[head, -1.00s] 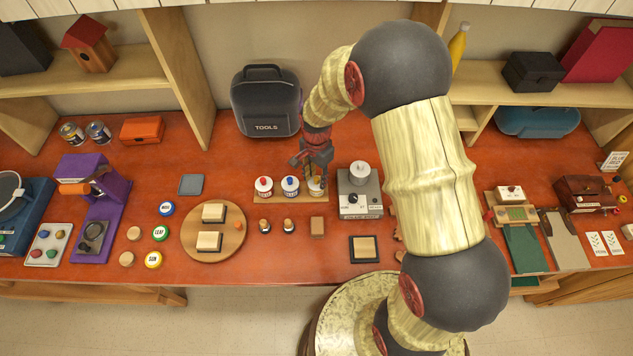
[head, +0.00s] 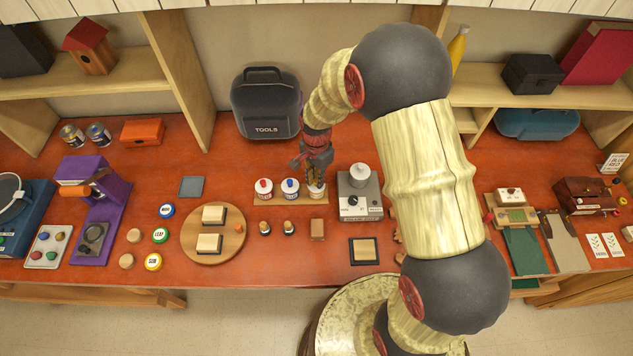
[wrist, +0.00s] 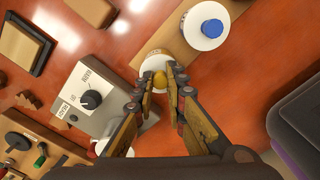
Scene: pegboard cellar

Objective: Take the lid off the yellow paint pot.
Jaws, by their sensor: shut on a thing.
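The yellow paint pot (head: 315,194) stands at the right end of a small wooden board in the head view, partly hidden under my gripper (head: 316,178). In the wrist view my gripper (wrist: 161,82) points down at it, with its fingers on either side of the lid's yellow knob (wrist: 160,77). The gripper is shut on this knob. A pale round rim of the lid (wrist: 157,60) shows beyond the fingertips. I cannot tell whether the lid is touching the pot or apart from it.
A blue-knobbed pot (head: 290,188) and a red-knobbed pot (head: 264,188) stand left on the same board (head: 277,202). A grey device with a dial (head: 359,205) stands close on the right. Small stampers and a brown block (head: 317,229) lie in front. A black tool bag (head: 266,103) stands behind.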

